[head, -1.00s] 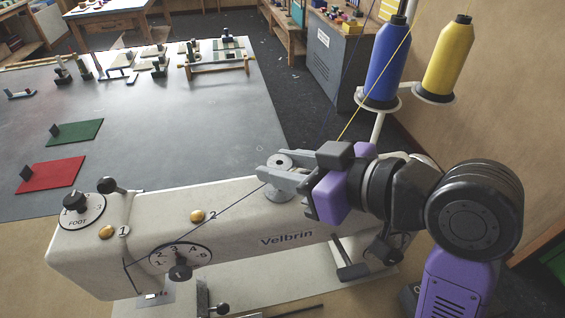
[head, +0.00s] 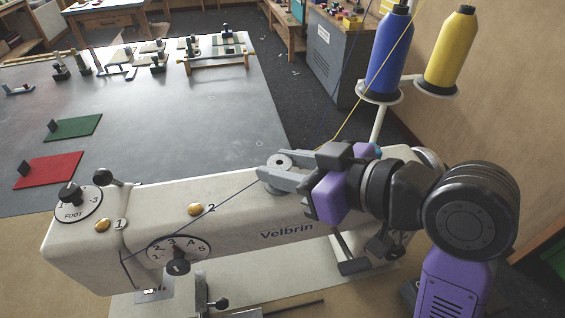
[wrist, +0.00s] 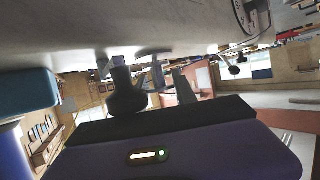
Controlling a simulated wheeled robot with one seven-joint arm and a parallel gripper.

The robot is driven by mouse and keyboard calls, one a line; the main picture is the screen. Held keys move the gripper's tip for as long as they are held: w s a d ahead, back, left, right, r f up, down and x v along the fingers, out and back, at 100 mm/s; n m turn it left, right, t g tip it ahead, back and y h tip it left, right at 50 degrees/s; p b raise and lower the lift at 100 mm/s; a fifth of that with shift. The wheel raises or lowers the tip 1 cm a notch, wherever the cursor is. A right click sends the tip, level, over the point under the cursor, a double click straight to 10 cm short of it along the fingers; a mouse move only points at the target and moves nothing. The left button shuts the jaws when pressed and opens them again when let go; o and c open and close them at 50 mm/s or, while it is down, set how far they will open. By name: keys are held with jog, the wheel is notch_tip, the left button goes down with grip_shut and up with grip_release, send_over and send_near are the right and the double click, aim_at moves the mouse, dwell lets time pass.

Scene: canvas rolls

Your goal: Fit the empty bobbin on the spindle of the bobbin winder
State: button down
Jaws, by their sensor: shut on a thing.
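My gripper (head: 289,174) is shut on the empty bobbin (head: 279,161), a small pale grey disc with a dark centre hole, held flat between the two grey fingers. It is over the top of the white sewing machine (head: 228,222), toward its right end. A rounded grey part shows just under the fingers. I cannot tell whether it belongs to the bobbin winder. The spindle is hidden under the gripper and bobbin, so I cannot tell whether the bobbin is around it. The wrist view is dark and does not show the bobbin clearly.
A blue thread cone (head: 389,55) and a yellow thread cone (head: 449,50) stand on a holder behind my wrist. Threads run down from them, and one crosses the machine's front. The grey table (head: 160,130) carries a red plate (head: 48,170) and a green plate (head: 73,128).

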jog(key=c, duration=0.9)
grip_release()
jog(key=shift+f, duration=0.1)
